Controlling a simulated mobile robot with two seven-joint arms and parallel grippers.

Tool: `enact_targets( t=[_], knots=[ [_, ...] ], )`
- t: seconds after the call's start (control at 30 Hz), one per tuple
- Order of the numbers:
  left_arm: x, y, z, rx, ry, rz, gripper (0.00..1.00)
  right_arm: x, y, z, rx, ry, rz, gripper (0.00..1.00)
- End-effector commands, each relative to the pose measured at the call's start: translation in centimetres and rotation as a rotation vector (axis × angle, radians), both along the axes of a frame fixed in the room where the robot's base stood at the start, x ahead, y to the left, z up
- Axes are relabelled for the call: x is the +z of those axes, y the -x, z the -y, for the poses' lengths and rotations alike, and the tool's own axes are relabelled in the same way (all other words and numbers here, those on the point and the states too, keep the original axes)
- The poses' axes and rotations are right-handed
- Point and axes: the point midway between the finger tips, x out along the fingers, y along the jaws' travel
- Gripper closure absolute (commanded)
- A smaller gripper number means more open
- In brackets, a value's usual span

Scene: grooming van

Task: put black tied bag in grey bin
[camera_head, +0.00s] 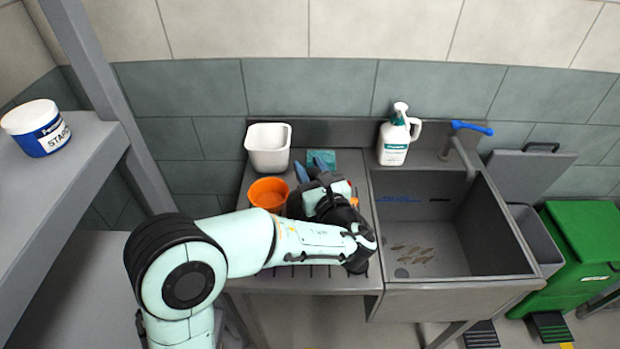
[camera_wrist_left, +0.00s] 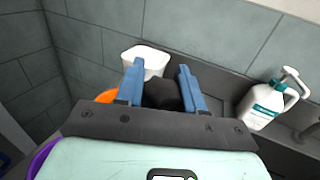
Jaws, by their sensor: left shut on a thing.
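My left gripper (camera_head: 311,166) reaches over the draining board beside the sink, its blue fingers pointing to the back wall. In the left wrist view a black rounded thing, apparently the black tied bag (camera_wrist_left: 162,95), sits between the two fingers (camera_wrist_left: 160,80), which are shut on it. In the head view the bag cannot be made out clearly behind my arm. The grey bin (camera_head: 537,240) stands on the floor right of the sink, partly hidden by it. Its grey lid (camera_head: 527,172) is raised and leans back. My right gripper is not in view.
The sink (camera_head: 440,235) lies between my gripper and the grey bin, with a blue-handled tap (camera_head: 463,140) and a white pump bottle (camera_head: 395,138) behind. A white tub (camera_head: 268,148) and orange container (camera_head: 268,193) stand left. A green bin (camera_head: 585,250) stands far right.

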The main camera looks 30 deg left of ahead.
Motion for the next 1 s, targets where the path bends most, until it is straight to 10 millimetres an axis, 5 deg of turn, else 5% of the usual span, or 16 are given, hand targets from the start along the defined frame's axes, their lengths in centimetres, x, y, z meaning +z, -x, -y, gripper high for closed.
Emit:
enact_targets(
  t=[0.17, 0.57, 0.6, 0.67, 1.0],
  knots=[
    [-2.4, 0.0, 0.0, 0.001, -0.002, -0.001, 1.0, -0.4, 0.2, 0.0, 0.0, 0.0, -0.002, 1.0],
    [-2.8, 0.0, 0.0, 0.0, 0.0, 0.001, 1.0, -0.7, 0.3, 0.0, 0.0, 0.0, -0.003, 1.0],
    [-3.0, 0.0, 0.0, 0.0, 0.0, 0.0, 0.59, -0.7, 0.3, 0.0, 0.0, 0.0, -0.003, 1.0],
    [-2.9, 0.0, 0.0, 0.0, 0.0, 0.0, 0.4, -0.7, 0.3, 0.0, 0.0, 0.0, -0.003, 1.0],
    [-2.6, 0.0, 0.0, 0.0, 0.0, 0.0, 0.37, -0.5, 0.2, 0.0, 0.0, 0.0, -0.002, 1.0]
  ],
)
